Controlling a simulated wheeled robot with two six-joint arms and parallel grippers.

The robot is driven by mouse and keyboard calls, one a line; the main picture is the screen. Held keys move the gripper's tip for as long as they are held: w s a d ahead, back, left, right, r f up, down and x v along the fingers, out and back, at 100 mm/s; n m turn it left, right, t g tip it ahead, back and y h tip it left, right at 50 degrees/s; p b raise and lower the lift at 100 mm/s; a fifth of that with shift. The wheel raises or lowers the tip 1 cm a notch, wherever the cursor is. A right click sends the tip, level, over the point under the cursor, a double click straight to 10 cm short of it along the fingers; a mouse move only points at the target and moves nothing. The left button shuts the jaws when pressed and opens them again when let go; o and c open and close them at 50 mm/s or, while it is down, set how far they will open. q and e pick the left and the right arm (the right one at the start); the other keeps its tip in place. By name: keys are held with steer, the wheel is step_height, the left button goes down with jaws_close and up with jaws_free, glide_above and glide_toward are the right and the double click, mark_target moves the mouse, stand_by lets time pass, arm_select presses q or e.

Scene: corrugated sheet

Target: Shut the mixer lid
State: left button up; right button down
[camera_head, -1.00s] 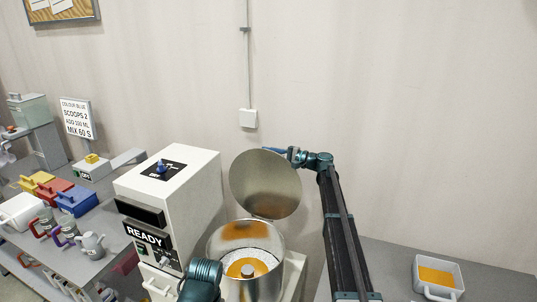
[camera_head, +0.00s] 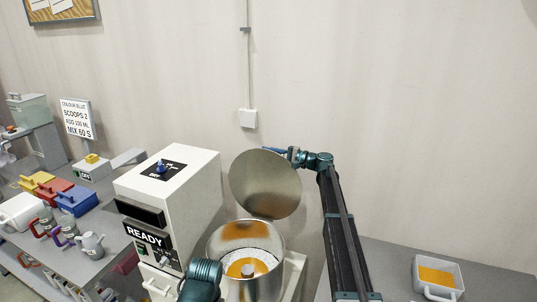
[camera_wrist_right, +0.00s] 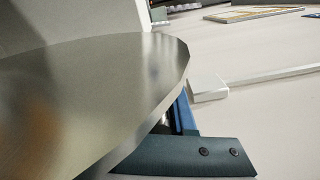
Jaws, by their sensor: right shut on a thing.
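The mixer lid (camera_head: 265,183) is a round metal disc standing raised and tilted open above the steel mixer bowl (camera_head: 265,290). Orange material lies inside the bowl. My right gripper (camera_head: 285,152) is at the lid's upper right edge, shut on the lid there; its fingertips are partly hidden behind the lid. In the right wrist view the lid (camera_wrist_right: 90,90) fills the left side, with a blue part beneath its rim. A teal part of my left arm shows in front of the bowl; its gripper is not in view.
The white mixer housing (camera_head: 205,195) with a READY display stands left of the bowl. A bin of orange material (camera_head: 462,275) stands at the right. Coloured bins and jugs (camera_head: 90,244) fill the left bench. The wall is behind the lid.

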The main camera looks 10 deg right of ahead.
steer(key=shift+s, duration=0.15)
steer(key=s+a+f+n+b, duration=0.2)
steer(key=s+a+n, duration=0.35)
steer(key=s, duration=0.35)
steer(key=s+a+f+n+b, duration=0.2)
steer(key=s+a+n, duration=0.2)
steer(key=s+a, duration=0.45)
steer(key=s+a+f+n+b, duration=0.3)
steer(key=s+f+n+b, duration=0.2)
steer(key=f+b, duration=0.5)
steer(key=s+a+f+n+b, duration=0.3)
steer(key=s+f+n+b, duration=0.1)
steer(key=s+f+b, duration=0.3)
step_height(320, 180, down, 3)
steer(key=b, duration=0.2)
steer(key=shift+n+b, duration=0.35)
steer(key=c, duration=0.8)
jaws_free()
steer(key=shift+r, duration=0.15)
steer(key=shift+o, duration=0.2)
steer(key=shift+d, duration=0.1)
